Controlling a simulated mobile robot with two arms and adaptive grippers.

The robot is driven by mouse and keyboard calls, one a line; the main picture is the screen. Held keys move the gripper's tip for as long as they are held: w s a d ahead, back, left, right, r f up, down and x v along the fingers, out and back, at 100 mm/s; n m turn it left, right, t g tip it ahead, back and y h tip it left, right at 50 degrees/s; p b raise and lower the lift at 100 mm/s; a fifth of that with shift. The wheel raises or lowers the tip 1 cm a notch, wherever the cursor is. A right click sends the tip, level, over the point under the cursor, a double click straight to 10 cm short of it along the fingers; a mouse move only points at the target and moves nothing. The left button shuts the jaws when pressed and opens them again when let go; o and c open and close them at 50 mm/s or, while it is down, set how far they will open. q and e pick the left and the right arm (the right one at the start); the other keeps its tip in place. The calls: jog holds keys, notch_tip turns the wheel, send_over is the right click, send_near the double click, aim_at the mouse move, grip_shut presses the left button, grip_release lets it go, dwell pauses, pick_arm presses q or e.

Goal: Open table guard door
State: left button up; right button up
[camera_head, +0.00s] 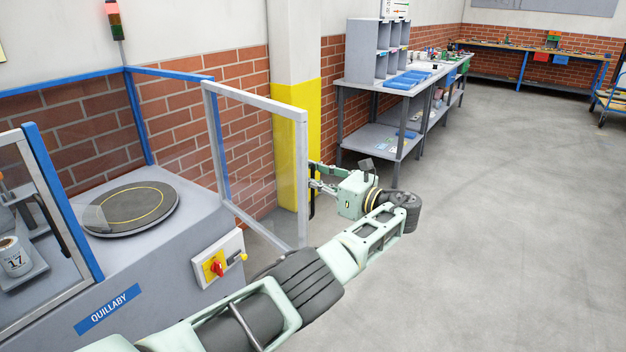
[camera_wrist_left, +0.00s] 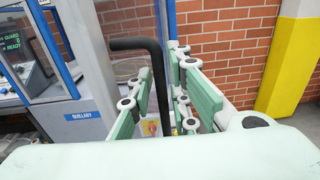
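The guard door (camera_head: 304,130), a clear panel in a light grey frame, stands swung outward from the blue-framed guard, leaving the front of the table (camera_head: 85,204) uncovered. Its black upright handle (camera_head: 312,203) is on the outer edge. My left gripper (camera_head: 314,177) reaches in from the right of the door, at the handle. In the left wrist view the black handle (camera_wrist_left: 160,85) stands between the two green fingers (camera_wrist_left: 166,78). The fingers look apart, with a gap beside the handle. My right gripper is not in view.
A round turntable (camera_head: 130,208) sits on the table behind the opening. A red and yellow switch box (camera_head: 218,258) is on the table's front. A yellow and white pillar (camera_head: 292,100) stands behind the door. The floor (camera_head: 480,230) to the right is clear.

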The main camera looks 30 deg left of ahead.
pick_arm(q)
jog(key=d, duration=0.7)
jog(key=shift+s+d, duration=0.25)
jog(key=shift+s, duration=0.2)
jog(key=shift+f, duration=0.1)
jog(key=s+f+t+h, duration=0.1)
jog(key=s+f+h, duration=0.15)
jog(key=f, duration=1.15)
jog(key=s+f+h, duration=0.1)
jog(key=f+h, duration=0.2)
jog(key=f, duration=1.2)
jog(key=s+d+f+n+g+h, duration=0.1)
jog(key=s+f+h, duration=0.1)
jog(key=s+f, duration=0.7)
jog(key=s+d+f+n+h, duration=0.1)
jog(key=s+d+f+h, duration=0.2)
jog(key=f, duration=0.9)
jog(key=s+d+f+n+g+h, duration=0.1)
jog(key=s+f+n+h, duration=0.15)
jog(key=s+f, duration=0.7)
jog(key=s+d+f+n+g+h, duration=0.1)
jog(key=s+d+f+n+h, duration=0.15)
jog(key=s+f, duration=0.7)
jog(key=s+a+f+n+h, duration=0.1)
jog(key=s+n, duration=0.9)
jog(key=s, duration=1.7)
jog(key=shift+a+f+t+h, duration=0.15)
jog(key=shift+f+t+h, duration=0.25)
jog(key=shift+f+h, duration=0.2)
